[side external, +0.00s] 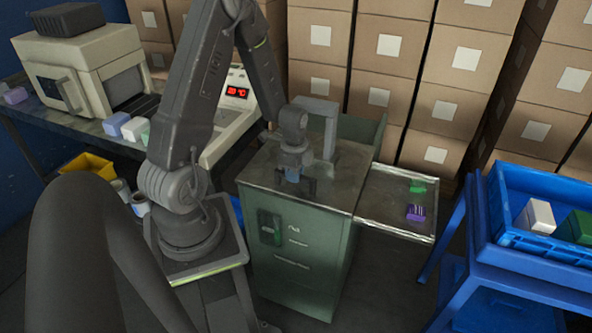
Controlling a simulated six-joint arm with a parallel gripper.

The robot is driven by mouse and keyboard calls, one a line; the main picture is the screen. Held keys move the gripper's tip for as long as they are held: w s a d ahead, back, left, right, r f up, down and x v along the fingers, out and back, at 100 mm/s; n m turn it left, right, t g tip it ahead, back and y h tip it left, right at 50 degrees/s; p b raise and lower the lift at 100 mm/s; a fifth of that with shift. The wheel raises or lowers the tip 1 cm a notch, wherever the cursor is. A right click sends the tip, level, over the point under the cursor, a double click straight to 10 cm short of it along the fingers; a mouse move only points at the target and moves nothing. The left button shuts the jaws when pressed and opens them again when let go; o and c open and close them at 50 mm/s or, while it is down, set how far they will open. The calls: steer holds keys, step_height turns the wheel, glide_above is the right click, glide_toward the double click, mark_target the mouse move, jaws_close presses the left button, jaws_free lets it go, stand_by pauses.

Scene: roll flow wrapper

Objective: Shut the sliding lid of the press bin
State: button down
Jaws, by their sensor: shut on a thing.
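My gripper (296,185) points down at the front part of this top and is shut on a small dark upright piece, which looks like the lid's handle. The fingers hide most of that piece. I cannot tell from this view how far the lid is open.
A grey bracket (330,110) stands behind my gripper. A side tray (385,205) at the right holds a green and a purple packet. A blue crate (500,205) stands further right. A bench with machines is at left; stacked cartons (385,70) stand behind.

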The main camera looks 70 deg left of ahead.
steer(key=shift+s+d, duration=0.2)
steer(key=shift+d, duration=0.1)
steer(key=c, duration=1.4)
jaws_free()
steer(key=o, duration=0.4)
steer(key=shift+a, duration=0.1)
steer(key=shift+c, duration=0.2)
steer(key=shift+w, duration=0.1)
step_height(320, 180, up, 14)
steer(key=shift+f, duration=0.1)
steer(key=s+d+r+n+t, duration=0.2)
steer(key=s+d+r+n, duration=0.2)
steer(key=d+r, duration=0.3)
steer(key=s+d+r+n+t, duration=0.3)
steer(key=d+r, duration=0.4)
steer(key=d, duration=0.6)
steer(key=shift+s+d+n, duration=0.4)
steer(key=shift+s+n, duration=0.3)
steer(key=shift+n, duration=0.3)
